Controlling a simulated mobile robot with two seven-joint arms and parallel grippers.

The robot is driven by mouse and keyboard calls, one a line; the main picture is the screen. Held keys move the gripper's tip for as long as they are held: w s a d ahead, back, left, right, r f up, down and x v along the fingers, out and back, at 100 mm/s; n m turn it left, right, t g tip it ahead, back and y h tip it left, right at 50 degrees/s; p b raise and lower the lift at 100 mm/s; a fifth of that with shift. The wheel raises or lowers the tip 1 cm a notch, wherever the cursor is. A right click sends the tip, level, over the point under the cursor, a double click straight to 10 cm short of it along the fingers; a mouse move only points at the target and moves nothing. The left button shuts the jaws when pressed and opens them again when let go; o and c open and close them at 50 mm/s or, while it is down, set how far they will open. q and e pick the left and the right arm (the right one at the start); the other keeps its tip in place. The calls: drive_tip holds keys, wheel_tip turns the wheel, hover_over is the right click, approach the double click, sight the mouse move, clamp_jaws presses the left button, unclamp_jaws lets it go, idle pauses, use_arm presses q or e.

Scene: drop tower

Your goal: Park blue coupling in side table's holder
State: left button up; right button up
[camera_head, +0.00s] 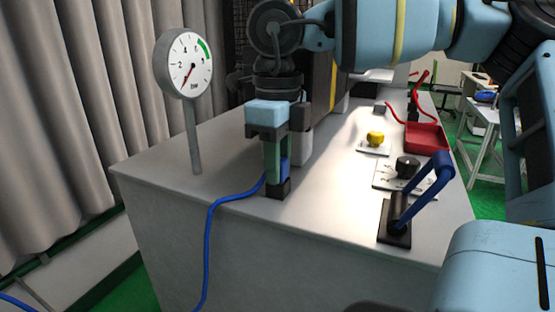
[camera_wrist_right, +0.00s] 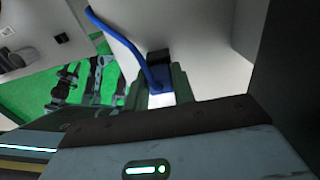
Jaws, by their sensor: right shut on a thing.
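The blue coupling (camera_head: 285,166) is largely hidden between the fingers of my right gripper (camera_head: 276,172), which is shut on it. A blue hose (camera_head: 208,222) runs from it over the front edge of the grey table (camera_head: 335,228). A small black block (camera_head: 278,188), which looks like the holder, is right below the fingertips at the table's edge. The right wrist view shows the coupling (camera_wrist_right: 161,74) between the green fingers, against the black block (camera_wrist_right: 158,57). I cannot tell whether the coupling is seated in it. My left gripper is not in view.
A pressure gauge (camera_head: 184,64) on a post stands left of the gripper. To the right are a blue-handled lever (camera_head: 424,190), a black knob (camera_head: 407,166), a yellow button (camera_head: 375,138) and a red tray (camera_head: 427,138). The table's front left is clear.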

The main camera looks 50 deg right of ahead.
drive_tip(key=o, duration=0.8)
drive_tip(key=shift+s+a+r, duration=0.1)
drive_tip(key=shift+r, duration=3.8)
